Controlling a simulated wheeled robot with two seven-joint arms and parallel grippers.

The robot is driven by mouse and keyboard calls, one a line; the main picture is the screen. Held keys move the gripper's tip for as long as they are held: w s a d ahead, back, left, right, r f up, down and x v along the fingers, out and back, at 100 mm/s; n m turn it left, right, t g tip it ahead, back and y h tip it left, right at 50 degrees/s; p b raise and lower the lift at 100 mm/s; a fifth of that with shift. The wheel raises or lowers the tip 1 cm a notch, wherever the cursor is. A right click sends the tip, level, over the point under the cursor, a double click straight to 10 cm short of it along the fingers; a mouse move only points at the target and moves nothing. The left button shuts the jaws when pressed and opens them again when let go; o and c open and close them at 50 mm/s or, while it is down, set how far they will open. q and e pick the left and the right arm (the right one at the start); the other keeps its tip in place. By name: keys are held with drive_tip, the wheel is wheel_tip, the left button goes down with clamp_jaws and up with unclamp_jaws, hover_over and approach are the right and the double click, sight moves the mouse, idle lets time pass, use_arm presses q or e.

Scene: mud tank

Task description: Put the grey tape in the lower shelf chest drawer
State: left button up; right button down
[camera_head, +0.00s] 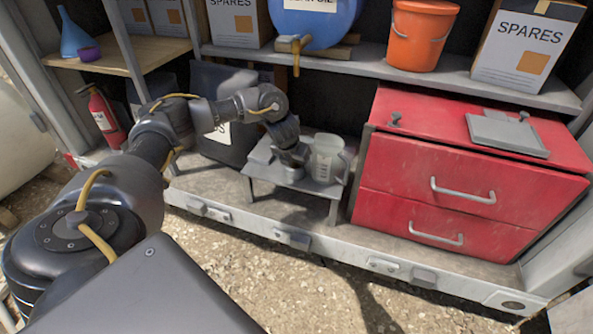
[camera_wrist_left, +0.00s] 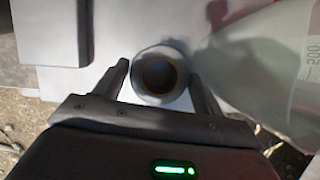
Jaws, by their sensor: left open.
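The grey tape (camera_wrist_left: 160,75) is a ring with a brown core, lying on a light surface in the left wrist view. My left gripper (camera_wrist_left: 158,80) is open, with one finger on each side of the tape. In the head view my left gripper (camera_head: 293,165) is over a small grey table (camera_head: 262,157), and the tape is hidden there. The red chest (camera_head: 455,170) stands to the right with two drawers, both shut. Its lower drawer (camera_head: 430,225) has a metal handle (camera_head: 436,236). My right gripper is not in view.
A clear measuring jug (camera_head: 327,158) stands close beside my left gripper and also shows in the left wrist view (camera_wrist_left: 265,75). A dark case (camera_head: 222,120) stands behind. An orange bucket (camera_head: 420,35) and a spares box (camera_head: 525,48) are on the shelf above.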

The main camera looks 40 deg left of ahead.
sight(295, 166)
use_arm(q)
drive_tip(key=shift+c, duration=0.4)
drive_tip(key=c, duration=0.6)
drive_tip(key=shift+c, duration=0.2)
drive_tip(key=shift+r, duration=0.15)
